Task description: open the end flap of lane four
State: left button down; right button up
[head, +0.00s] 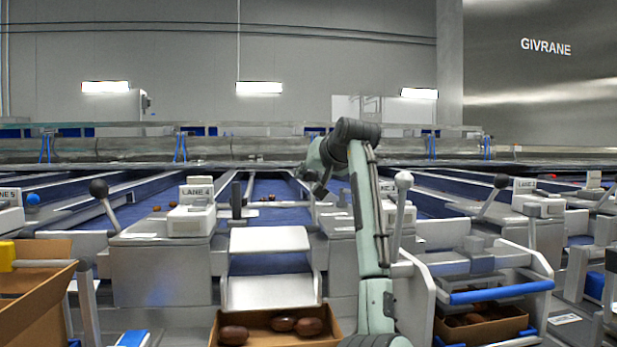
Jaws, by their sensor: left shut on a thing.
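The LANE 4 sign (198,190) stands on a grey housing left of the middle lane. At that lane's front end is a pale flap panel (270,240), with a pale sloping plate (270,292) below it. Whether the flap is open is hard to tell. My right gripper is out of view.
An open carton (222,330) with several dark dates sits below the plate. Black-knobbed levers (98,188) stand on neighbouring housings, and a white-knobbed lever (403,181) stands just right of my arm. A blue bar (502,291) crosses above another date carton at right.

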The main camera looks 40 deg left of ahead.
pick_arm(q)
jog(key=shift+w+d+f, duration=0.15)
jog(key=shift+d+f, duration=0.05)
jog(key=shift+f, duration=0.4)
jog(key=c, duration=1.5)
grip_release()
jog(key=shift+w+f, duration=0.1)
jog(key=shift+o, duration=1.6)
jog(key=shift+a+r, duration=0.1)
jog(key=shift+r, duration=0.25)
jog(key=v, duration=1.2)
jog(key=shift+f, duration=0.1)
